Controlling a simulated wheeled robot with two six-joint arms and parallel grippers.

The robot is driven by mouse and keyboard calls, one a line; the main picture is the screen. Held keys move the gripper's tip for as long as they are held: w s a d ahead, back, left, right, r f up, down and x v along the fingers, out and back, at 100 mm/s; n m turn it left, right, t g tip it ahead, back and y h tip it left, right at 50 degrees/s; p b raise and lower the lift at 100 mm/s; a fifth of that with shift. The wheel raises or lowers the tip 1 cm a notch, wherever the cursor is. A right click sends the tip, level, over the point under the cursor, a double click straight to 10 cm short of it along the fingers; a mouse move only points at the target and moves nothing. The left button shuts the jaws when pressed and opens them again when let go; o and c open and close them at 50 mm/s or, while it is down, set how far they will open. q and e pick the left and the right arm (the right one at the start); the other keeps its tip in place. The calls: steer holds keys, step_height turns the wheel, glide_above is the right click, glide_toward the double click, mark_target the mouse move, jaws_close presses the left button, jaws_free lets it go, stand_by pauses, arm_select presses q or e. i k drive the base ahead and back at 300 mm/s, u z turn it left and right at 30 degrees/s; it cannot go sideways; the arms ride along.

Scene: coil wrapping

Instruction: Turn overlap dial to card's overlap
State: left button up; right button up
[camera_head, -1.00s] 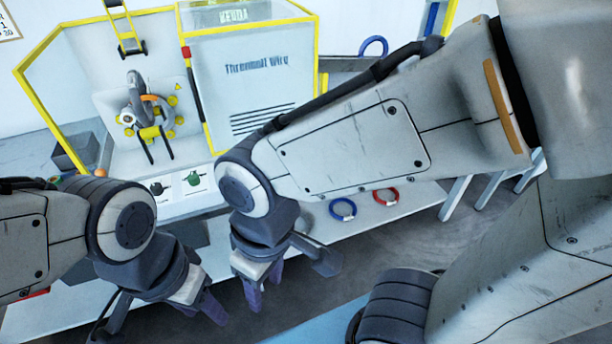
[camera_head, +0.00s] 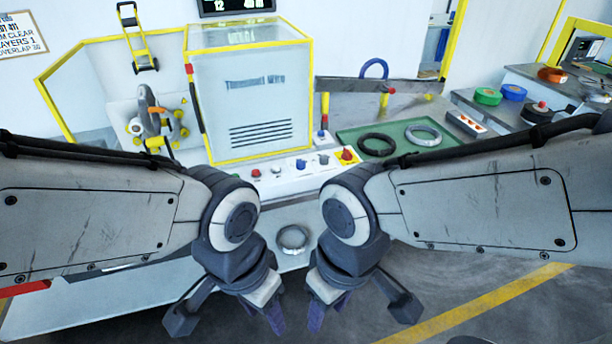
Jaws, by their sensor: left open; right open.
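The card (camera_head: 22,37) hangs on the wall at the far upper left, cut off by the picture edge. Its lower lines read "LAYERS 1" and "OVERLAP" with a small number I cannot read surely. My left gripper (camera_head: 275,315) and my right gripper (camera_head: 316,315) are open and empty, side by side, below and in front of the panel. Neither touches a knob.
A red button (camera_head: 255,173) and a red mushroom button (camera_head: 346,155) are on the panel. The boxed machine (camera_head: 253,95) stands behind. A green tray (camera_head: 400,126) with black and grey coils lies right. A silver ring (camera_head: 293,238) lies on the ledge between my arms.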

mark_target(323, 159)
steer(key=z, duration=0.5)
steer(key=i, duration=1)
steer(key=u, duration=1.45)
